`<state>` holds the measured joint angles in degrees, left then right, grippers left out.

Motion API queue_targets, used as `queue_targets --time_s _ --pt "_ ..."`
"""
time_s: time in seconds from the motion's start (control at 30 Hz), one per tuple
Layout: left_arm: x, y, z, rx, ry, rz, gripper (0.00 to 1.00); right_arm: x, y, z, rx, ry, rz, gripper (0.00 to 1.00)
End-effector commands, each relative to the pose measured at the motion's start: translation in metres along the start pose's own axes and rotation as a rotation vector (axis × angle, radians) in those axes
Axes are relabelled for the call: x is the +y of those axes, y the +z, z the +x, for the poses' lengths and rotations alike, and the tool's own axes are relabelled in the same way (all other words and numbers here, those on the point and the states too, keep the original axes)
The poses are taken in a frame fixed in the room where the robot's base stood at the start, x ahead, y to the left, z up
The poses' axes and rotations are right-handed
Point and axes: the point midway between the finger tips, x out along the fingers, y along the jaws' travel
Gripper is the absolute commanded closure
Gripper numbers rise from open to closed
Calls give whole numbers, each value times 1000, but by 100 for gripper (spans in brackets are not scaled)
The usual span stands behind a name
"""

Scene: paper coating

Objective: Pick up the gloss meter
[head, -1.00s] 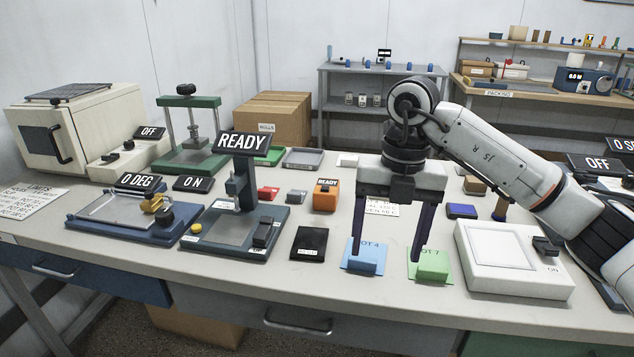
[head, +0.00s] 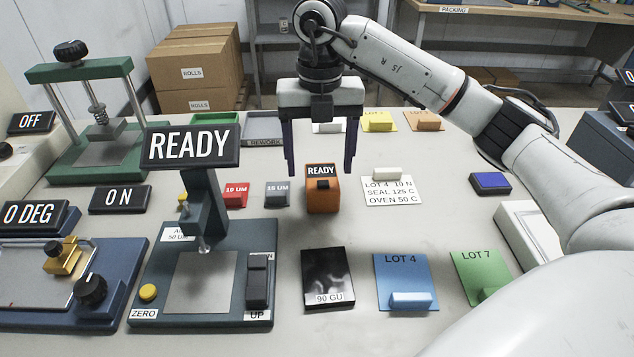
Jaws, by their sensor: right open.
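The gloss meter appears to be the small orange box (head: 322,199) with a black READY display and a dark top piece, standing upright on the bench in the middle of the head view. My right gripper (head: 320,170) points down, open and empty. Its two dark fingers show on either side of the box's top in the picture, apart from it. The tips look above or slightly behind the box; the exact depth cannot be told. My left gripper is out of view.
A black 90 GU tile (head: 328,276) lies in front of the box, with a blue LOT 4 card (head: 405,270) to its right. A lot label card (head: 392,192) lies right of the box. A READY-marked stand (head: 206,215) and small red block (head: 236,194) are left.

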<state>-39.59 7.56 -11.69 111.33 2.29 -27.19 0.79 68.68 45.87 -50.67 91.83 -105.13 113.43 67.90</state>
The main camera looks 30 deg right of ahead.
Motion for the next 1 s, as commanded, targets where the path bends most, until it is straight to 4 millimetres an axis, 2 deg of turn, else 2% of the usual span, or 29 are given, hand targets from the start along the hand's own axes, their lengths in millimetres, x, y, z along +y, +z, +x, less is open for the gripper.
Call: queue_targets --time_s 0.23,0.5,0.8,1.0 --pt "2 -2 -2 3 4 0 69 -2 1 21 0 -1 2 30" --pt "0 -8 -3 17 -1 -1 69 -6 3 58 1 -1 1 30" --pt "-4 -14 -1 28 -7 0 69 -6 3 63 -1 1 2 30" --pt "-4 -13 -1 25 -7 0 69 -6 3 62 -1 1 2 63"
